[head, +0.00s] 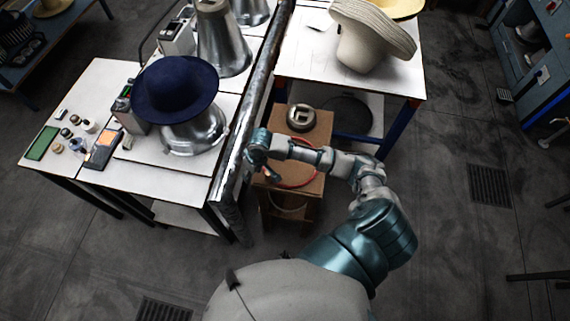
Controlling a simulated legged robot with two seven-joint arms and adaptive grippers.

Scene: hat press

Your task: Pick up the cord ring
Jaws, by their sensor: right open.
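A thin red ring, which looks like the cord ring (298,187), lies on the top of a small brown wooden stand (313,186) in the middle of the head view. My right arm crosses over it and hides part of the ring. My right gripper (270,174) is open, over the left side of the stand, with its fingers pointing down close to the ring's left side. I cannot tell whether it touches the ring. My left gripper is not in view.
A grey round metal piece (301,118) sits on the stand's far part. A white bench (80,100) with a dark blue hat (175,88) on a metal form and a metal rail (243,135) stand close on the left. A white table (395,75) with a pale hat (365,40) is behind.

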